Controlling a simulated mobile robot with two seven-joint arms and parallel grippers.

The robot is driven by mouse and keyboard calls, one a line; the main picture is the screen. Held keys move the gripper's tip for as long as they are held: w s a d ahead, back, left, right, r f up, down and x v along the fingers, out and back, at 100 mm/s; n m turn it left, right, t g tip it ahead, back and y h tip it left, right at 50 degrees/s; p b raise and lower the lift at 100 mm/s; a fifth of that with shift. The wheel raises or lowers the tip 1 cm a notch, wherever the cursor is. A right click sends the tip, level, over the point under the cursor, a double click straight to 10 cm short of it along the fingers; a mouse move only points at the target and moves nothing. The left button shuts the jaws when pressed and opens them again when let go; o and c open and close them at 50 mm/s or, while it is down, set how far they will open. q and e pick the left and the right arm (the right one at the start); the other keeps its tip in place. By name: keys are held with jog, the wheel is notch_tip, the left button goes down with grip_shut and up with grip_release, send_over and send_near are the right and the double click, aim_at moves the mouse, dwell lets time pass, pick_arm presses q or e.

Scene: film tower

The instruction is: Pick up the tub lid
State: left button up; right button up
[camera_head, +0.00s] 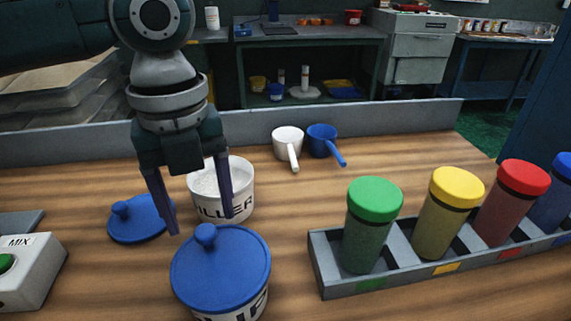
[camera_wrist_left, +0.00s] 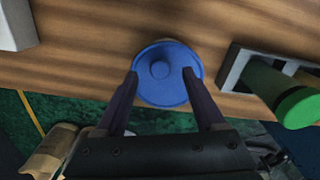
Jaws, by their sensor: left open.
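A round blue lid with a knob (camera_head: 222,268) sits on a white lettered tub (camera_head: 232,306) near the front of the table. The same lid shows in the left wrist view (camera_wrist_left: 160,93). My left gripper (camera_head: 202,223) points down above this lid, open and empty. In the left wrist view its two fingers (camera_wrist_left: 160,73) stand on either side of the knob, apart from it. A second blue lid (camera_head: 138,224) lies on the table to the left. An uncovered white tub (camera_head: 240,190) stands behind the gripper, partly hidden by it. My right gripper is not in view.
A grey rack (camera_head: 330,283) with green, yellow, red and blue capped jars stands to the right. A white box with a green button (camera_head: 30,275) is at the left edge. White (camera_head: 288,141) and blue (camera_head: 322,140) scoops lie near the table's back ledge.

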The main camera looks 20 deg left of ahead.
aim_at(219, 257)
pick_arm(q)
notch_tip(219, 257, down, 3)
jog(key=shift+r, duration=0.15)
grip_shut()
dwell(0.5)
